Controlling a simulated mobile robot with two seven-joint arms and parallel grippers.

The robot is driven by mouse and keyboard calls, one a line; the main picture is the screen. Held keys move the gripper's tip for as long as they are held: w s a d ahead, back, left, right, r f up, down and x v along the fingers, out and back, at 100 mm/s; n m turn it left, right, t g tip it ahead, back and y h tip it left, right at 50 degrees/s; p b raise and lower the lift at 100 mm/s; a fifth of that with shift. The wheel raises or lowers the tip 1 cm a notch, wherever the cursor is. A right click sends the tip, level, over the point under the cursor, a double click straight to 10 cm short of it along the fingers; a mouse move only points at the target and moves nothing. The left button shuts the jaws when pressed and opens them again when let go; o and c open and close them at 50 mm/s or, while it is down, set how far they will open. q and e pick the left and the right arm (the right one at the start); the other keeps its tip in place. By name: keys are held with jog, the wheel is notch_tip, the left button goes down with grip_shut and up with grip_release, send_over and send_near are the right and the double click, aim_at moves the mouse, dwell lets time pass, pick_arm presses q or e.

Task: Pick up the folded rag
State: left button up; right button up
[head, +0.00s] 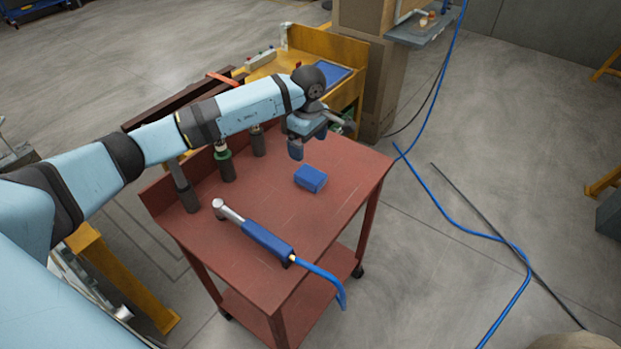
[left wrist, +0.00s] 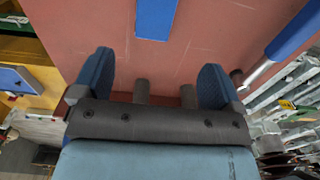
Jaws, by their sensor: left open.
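The folded rag (head: 311,178) is a small blue block-like bundle lying on the red cart top, near its right-hand middle. It also shows in the left wrist view (left wrist: 155,17) at the top edge, partly cut off by the frame. My left gripper (head: 297,150) is above the cart, just behind and above the rag in the head view. In the left wrist view its two blue fingers (left wrist: 155,82) are spread wide with nothing between them. The rag lies beyond the fingertips, apart from them. My right gripper is not in view.
The red cart (head: 345,200) also bears a blue-handled tool (head: 255,232) with a blue hose over the front edge. Several dark cylindrical holders (head: 227,170) stand along its left side. A yellow bench (head: 320,42) stands behind. The cart top around the rag is clear.

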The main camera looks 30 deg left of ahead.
pick_arm(q)
send_over(311, 174)
jog(key=f, duration=0.4)
jog(key=s+f, duration=0.1)
jog(key=f, duration=0.2)
jog(key=shift+a, duration=0.1)
jog(key=shift+w+f, duration=0.25)
jog(key=shift+f, duration=1.15)
jog(key=shift+w+f, duration=0.2)
jog(key=shift+f, duration=1.15)
jog(key=shift+c, duration=0.2)
jog(key=c, duration=1)
